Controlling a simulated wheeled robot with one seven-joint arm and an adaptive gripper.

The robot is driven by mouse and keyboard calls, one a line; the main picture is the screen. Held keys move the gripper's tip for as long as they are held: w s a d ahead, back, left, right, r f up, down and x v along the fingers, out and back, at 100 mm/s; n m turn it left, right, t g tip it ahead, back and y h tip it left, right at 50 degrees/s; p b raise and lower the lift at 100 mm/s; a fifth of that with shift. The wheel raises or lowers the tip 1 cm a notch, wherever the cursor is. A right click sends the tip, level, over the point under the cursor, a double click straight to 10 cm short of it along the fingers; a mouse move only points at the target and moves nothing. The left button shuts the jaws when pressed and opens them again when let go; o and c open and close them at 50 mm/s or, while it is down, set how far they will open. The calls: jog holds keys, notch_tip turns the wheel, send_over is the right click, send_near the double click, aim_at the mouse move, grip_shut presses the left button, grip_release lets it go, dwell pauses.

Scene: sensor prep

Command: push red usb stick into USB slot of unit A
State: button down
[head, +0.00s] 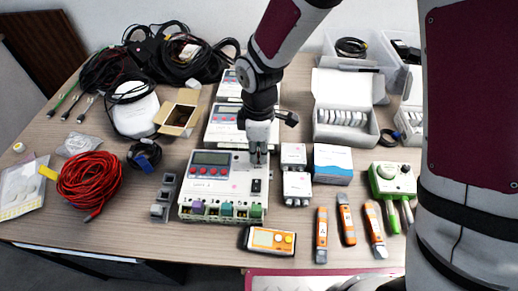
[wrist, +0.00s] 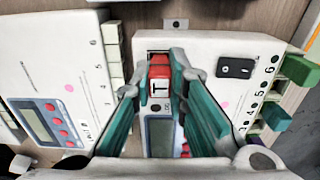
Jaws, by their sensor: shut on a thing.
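Unit A (head: 225,180) is the front pale box with a grey display, red buttons and a black switch; it also fills the middle of the wrist view (wrist: 215,52). The red USB stick (wrist: 160,70), with a white patch and a dark mark, is between my gripper's teal fingers (wrist: 160,62). My gripper (head: 258,158) is shut on it, over the back right part of unit A. The stick's far end is at a dark opening in the unit's top. I cannot tell how deep it sits. The fingers partly hide the unit's display. In the head view the stick is hidden.
Two similar units (head: 228,125) stand behind unit A. Small white boxes (head: 296,186) and a blue-and-white box (head: 333,164) are close on the right. An orange meter (head: 269,240) lies in front. A red cable coil (head: 89,180) lies left.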

jog(key=shift+f, duration=0.2)
dwell(0.6)
jog(key=c, duration=1.5)
grip_release()
jog(key=shift+o, duration=0.8)
jog(key=shift+r, duration=0.1)
jog(key=shift+r+p, duration=2.5)
jog(key=shift+r, duration=0.95)
